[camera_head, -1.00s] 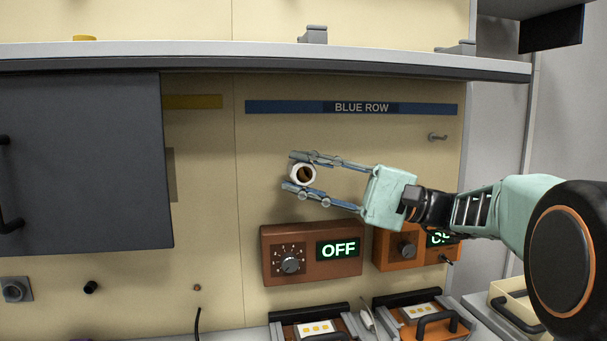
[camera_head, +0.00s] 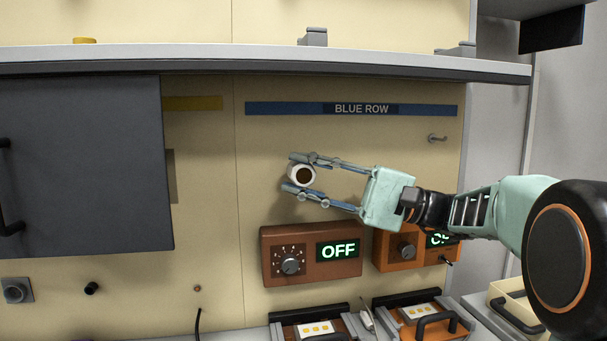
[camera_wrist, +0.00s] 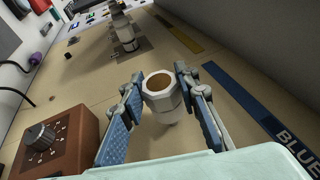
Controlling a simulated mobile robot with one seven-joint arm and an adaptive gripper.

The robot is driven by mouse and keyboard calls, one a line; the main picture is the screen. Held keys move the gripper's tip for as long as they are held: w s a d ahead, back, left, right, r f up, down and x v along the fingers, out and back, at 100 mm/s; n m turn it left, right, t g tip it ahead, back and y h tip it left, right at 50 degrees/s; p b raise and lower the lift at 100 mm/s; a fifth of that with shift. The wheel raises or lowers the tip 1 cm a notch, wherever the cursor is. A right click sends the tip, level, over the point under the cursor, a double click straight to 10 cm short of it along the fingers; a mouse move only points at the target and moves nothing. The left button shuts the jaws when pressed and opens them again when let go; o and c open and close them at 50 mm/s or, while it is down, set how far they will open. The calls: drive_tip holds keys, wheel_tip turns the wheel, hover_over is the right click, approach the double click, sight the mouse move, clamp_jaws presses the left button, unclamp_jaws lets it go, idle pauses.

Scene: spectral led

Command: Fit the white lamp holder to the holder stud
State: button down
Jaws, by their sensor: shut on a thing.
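The white lamp holder (camera_head: 294,171) is a short faceted ring with a brown opening, held in front of the beige wall panel. My gripper (camera_head: 301,174) is shut on it, one finger above and one below in the head view. In the wrist view the lamp holder (camera_wrist: 157,104) sits between the two blue-padded fingertips of my gripper (camera_wrist: 160,92), its opening toward the camera. A small metal stud (camera_head: 437,137) sticks out of the panel at the upper right, well apart from the holder. I cannot tell whether another stud is hidden behind the holder.
A brown box with a dial and an OFF display (camera_head: 312,255) is below my gripper, with an orange box (camera_head: 390,248) to its right. A BLUE ROW strip (camera_head: 290,107) and shelf (camera_head: 260,58) are above. A grey cabinet (camera_head: 85,165) stands left.

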drive_tip(key=shift+w+a+p, duration=0.2)
drive_tip(key=shift+w+p, duration=0.15)
drive_tip(key=shift+w, duration=0.25)
drive_tip(key=shift+w+a+p, duration=0.15)
drive_tip(key=shift+w+p, duration=0.15)
drive_tip(key=shift+w, duration=0.3)
drive_tip(key=shift+w+a+p, duration=0.1)
drive_tip(key=shift+w+p, duration=0.2)
idle(0.5)
drive_tip(key=c, duration=1.4)
unclamp_jaws()
drive_tip(key=v, duration=1.2)
drive_tip(key=shift+s, duration=0.1)
